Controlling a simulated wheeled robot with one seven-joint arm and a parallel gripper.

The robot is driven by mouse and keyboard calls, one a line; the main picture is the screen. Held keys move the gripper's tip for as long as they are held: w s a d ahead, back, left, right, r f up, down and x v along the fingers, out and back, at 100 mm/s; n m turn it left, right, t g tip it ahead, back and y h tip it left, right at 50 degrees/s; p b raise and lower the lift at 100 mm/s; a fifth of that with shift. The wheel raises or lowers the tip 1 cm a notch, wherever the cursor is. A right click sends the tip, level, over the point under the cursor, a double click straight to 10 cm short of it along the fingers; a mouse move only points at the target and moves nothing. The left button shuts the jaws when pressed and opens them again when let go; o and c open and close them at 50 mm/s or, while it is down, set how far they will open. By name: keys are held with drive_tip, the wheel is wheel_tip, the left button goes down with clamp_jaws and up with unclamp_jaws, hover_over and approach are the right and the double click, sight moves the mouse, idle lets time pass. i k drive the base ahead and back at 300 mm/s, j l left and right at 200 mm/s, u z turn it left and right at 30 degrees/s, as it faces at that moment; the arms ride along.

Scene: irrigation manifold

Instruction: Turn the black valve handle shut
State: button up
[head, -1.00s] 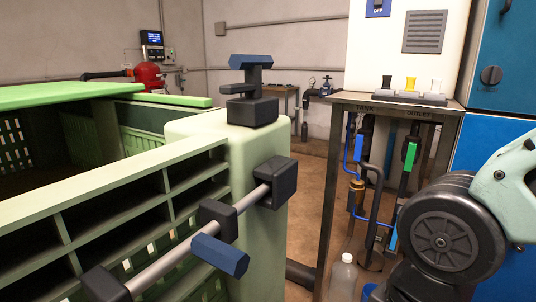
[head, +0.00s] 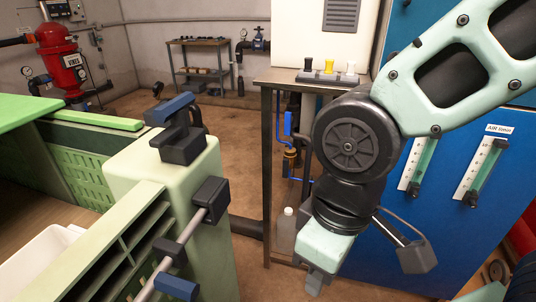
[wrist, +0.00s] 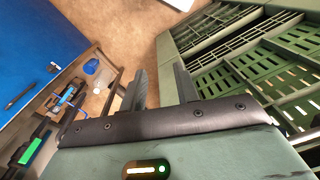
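I cannot pick out the black valve handle for certain in any view now. In the head view the pipework under the metal stand (head: 266,165) is mostly hidden behind my arm; a blue handle (head: 287,123) and a brass fitting (head: 290,158) show left of it. My gripper (head: 316,284) hangs low in front of the stand, its fingertips hard to see there. In the wrist view my gripper (wrist: 158,84) has its two dark fingers apart with nothing between them. The pipework there lies to the left, with a green part (wrist: 33,148) and a blue part (wrist: 66,98).
A green cart (head: 125,170) with bars and dark blue grips stands close on the left. A clear bottle (head: 286,232) stands by the stand. A blue cabinet (head: 370,240) with gauges is behind my arm.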

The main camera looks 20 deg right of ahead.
sight(286, 161)
drive_tip(key=l+u, duration=0.7)
drive_tip(key=l, duration=0.1)
